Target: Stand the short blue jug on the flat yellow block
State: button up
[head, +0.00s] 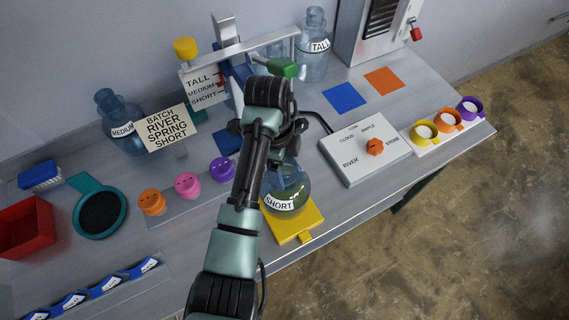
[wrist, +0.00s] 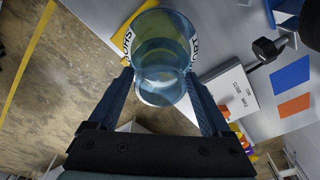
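The short blue jug (head: 287,190) is clear blue glass with a white SHORT label. It looks upright over the flat yellow block (head: 293,231), near the table's front edge. I cannot tell whether its base touches the block. In the wrist view the jug (wrist: 160,55) is between the two fingers of my gripper (wrist: 160,78), whose tips meet the sides of its neck. Part of the yellow block (wrist: 124,32) shows behind the jug there. My arm hides the gripper and the jug's upper left side in the head view.
A white panel with an orange knob (head: 375,147) lies right of the jug. A medium jug (head: 118,125) and a tall jug (head: 314,50) stand behind. A sign (head: 168,127) reads BATCH RIVER SPRING SHORT.

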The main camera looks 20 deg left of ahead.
jog(key=shift+o, duration=0.8)
jog(key=shift+r, duration=0.1)
jog(key=r, duration=0.6)
jog(key=shift+a+r, duration=0.15)
jog(key=shift+a, duration=0.2)
jog(key=shift+a+r+p, duration=0.1)
jog(key=shift+r+p, duration=0.55)
jog(key=shift+r, duration=0.05)
jog(key=shift+s+f, duration=0.1)
